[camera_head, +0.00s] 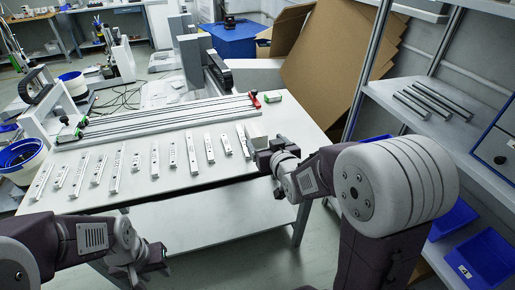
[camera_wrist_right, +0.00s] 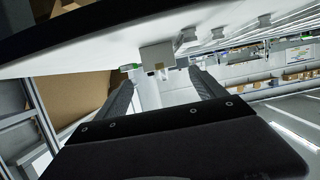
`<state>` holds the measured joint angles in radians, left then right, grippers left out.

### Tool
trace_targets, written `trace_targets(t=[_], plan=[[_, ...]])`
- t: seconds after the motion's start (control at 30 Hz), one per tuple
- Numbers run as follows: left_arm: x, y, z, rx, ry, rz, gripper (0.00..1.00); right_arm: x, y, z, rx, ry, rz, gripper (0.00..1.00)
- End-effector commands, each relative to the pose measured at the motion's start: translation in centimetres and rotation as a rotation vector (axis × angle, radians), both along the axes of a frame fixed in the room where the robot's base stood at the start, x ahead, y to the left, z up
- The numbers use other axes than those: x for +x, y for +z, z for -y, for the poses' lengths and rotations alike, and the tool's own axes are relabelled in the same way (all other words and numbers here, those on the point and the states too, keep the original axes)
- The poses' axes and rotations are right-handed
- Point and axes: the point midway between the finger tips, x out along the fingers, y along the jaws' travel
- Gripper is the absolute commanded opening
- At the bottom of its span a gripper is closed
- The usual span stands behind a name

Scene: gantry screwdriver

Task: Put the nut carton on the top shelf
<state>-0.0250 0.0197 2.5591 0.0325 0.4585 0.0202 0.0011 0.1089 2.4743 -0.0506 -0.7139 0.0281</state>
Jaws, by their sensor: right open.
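A small pale carton (camera_head: 256,131), which looks like the nut carton, stands near the right edge of the white table; no label is readable. My right gripper (camera_head: 262,148) is just in front of it, at the table's edge. In the right wrist view the pale carton (camera_wrist_right: 156,54) shows beyond and between the two spread fingers of the open, empty right gripper (camera_wrist_right: 162,78). My left gripper (camera_head: 148,268) hangs low in front of the table, away from the carton; its jaw opening is too unclear to judge.
The white table (camera_head: 190,185) carries a row of several metal rails and a long gantry rail (camera_head: 160,118). A small green-and-white box (camera_head: 273,96) lies behind the carton. A shelf unit (camera_head: 405,125) with metal bars stands right, blue bins (camera_head: 482,262) below.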

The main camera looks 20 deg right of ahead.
Motion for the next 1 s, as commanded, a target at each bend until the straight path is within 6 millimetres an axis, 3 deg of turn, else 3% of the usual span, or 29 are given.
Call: trace_targets(t=[0.23, 0.43, 0.7, 0.97, 1.0], plan=[[0.0, -0.8, 0.0, 0.000, 0.000, 0.000, 0.36, 3.2, -1.0, -0.1, 0.000, 0.001, -0.001, 0.80], [0.0, -1.0, 0.0, 0.000, 0.000, 0.000, 0.36, 4.1, -1.2, -0.2, 0.000, 0.001, -0.001, 0.80], [0.0, -2.4, 0.0, 0.000, 0.000, -0.001, 0.36, 8.3, -2.4, -0.2, 0.000, 0.001, -0.001, 0.80], [0.0, -2.3, 0.0, 0.000, 0.000, 0.000, 0.36, 8.7, -2.3, -0.3, 0.000, 0.001, -0.001, 0.80], [0.0, -2.3, 0.0, 0.000, 0.000, 0.000, 0.36, 8.7, -2.3, -0.3, 0.000, 0.001, -0.001, 0.69]])
